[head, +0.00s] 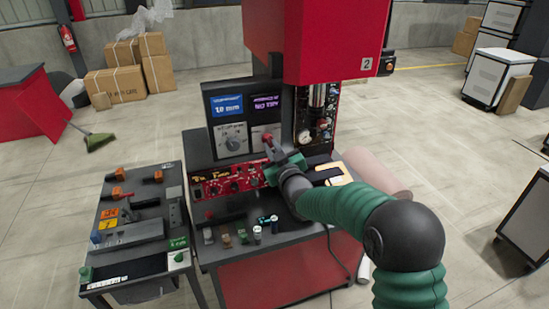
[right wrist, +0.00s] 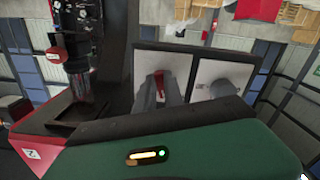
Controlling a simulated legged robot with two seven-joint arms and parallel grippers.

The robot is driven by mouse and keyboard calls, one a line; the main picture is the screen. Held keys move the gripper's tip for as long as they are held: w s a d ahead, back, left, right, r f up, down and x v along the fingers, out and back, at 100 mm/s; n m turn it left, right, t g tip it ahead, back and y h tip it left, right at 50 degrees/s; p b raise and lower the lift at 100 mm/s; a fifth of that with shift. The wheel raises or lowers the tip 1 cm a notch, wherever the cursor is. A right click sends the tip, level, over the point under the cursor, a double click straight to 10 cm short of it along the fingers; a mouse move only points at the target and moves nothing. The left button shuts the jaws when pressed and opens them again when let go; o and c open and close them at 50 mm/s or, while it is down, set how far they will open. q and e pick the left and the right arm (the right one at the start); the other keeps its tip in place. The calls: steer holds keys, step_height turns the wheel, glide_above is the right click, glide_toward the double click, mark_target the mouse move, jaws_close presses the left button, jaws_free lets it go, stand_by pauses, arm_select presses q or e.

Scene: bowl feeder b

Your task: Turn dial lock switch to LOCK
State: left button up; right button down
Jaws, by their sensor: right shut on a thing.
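The dial lock switch (head: 267,135) is a red handle on the right-hand grey plate of the machine's control panel, below the purple display. My right gripper (head: 271,146) reaches it from the front right and is shut on it. In the right wrist view the red handle (right wrist: 159,79) shows between my two grey fingers (right wrist: 160,92), which partly hide it. The switch's lettering is hidden or too small to read. The round grey dial (head: 233,138) sits on the plate to its left, and it also shows in the right wrist view (right wrist: 224,87). My left gripper is not in view.
A blue display (head: 227,105) and a purple display (head: 265,102) sit above the plates. A red panel with knobs (head: 232,183) lies below. Gauges (head: 307,137) stand close on the right. A side table (head: 130,215) with tools stands at left.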

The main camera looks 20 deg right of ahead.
steer(key=m+b, duration=0.1)
steer(key=r+m+b, duration=0.1)
steer(key=m+b, duration=0.1)
steer(key=shift+a+m+b, duration=0.15)
steer(key=shift+m+b, duration=0.15)
steer(key=m+b, duration=0.2)
steer(key=shift+m, duration=0.4)
steer(key=m+b, duration=0.2)
steer(key=m, duration=0.1)
steer(key=shift+r+b, duration=0.1)
steer(key=shift+b, duration=0.25)
steer(key=shift+r+m+b, duration=0.15)
steer(key=shift+m+b, duration=0.65)
steer(key=shift+m, duration=0.8)
steer(key=c, duration=1.5)
jaws_free()
steer(key=shift+o, duration=0.3)
steer(key=shift+d+f, duration=0.25)
steer(key=shift+f, duration=0.15)
